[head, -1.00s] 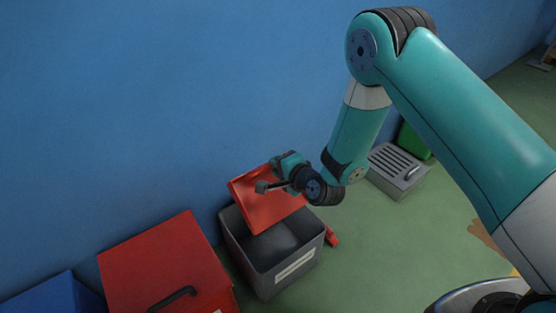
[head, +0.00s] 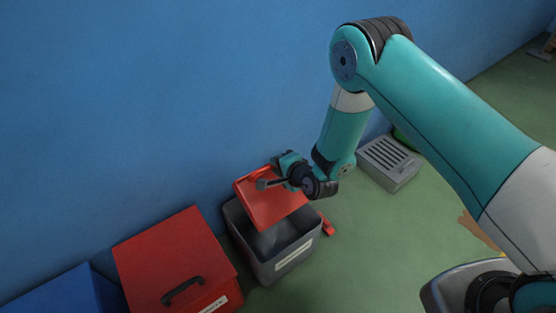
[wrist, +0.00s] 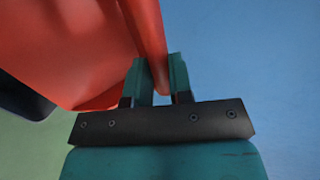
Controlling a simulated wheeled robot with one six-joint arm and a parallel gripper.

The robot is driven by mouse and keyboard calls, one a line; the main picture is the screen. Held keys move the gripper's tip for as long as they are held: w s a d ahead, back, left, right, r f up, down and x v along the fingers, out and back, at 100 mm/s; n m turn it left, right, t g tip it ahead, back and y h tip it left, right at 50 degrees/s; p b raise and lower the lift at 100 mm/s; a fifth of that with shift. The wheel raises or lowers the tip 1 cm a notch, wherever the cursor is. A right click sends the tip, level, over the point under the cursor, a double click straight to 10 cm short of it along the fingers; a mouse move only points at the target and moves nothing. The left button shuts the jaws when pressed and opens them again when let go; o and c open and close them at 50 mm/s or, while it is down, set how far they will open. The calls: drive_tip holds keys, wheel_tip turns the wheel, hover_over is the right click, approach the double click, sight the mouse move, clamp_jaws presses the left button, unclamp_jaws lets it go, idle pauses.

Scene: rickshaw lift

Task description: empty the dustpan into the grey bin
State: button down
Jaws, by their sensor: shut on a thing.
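The red dustpan (head: 270,207) hangs tilted above the back part of the open grey bin (head: 287,264), its lower edge over the bin's opening. The bin has a pale label on its front, and its visible inside is dark; I cannot make out any contents. My gripper (wrist: 157,68) is shut on a narrow red part of the dustpan, whose broad face (wrist: 65,50) fills the left of the wrist view. In the head view the wrist partly covers the dustpan. I cannot see whether any debris is on the dustpan.
A red lidded box (head: 172,262) with a black handle stands left of the bin, and a blue box (head: 68,292) beyond it. A small red object (head: 327,226) lies right of the bin. A grey slotted box (head: 389,162) stands by the blue wall. The green floor at right is mostly clear.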

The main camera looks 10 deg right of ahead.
drive_tip(key=shift+r+g+p, duration=0.3)
drive_tip(key=shift+r+p, duration=0.15)
drive_tip(key=shift+p, duration=1.05)
drive_tip(key=g+h+p, duration=0.1)
drive_tip(key=r+g+h+p, duration=0.1)
drive_tip(key=g+p, duration=0.1)
drive_tip(key=g+h+p, duration=0.1)
drive_tip(key=p, duration=0.1)
drive_tip(key=shift+r+g, duration=0.3)
drive_tip(key=shift+r, duration=0.1)
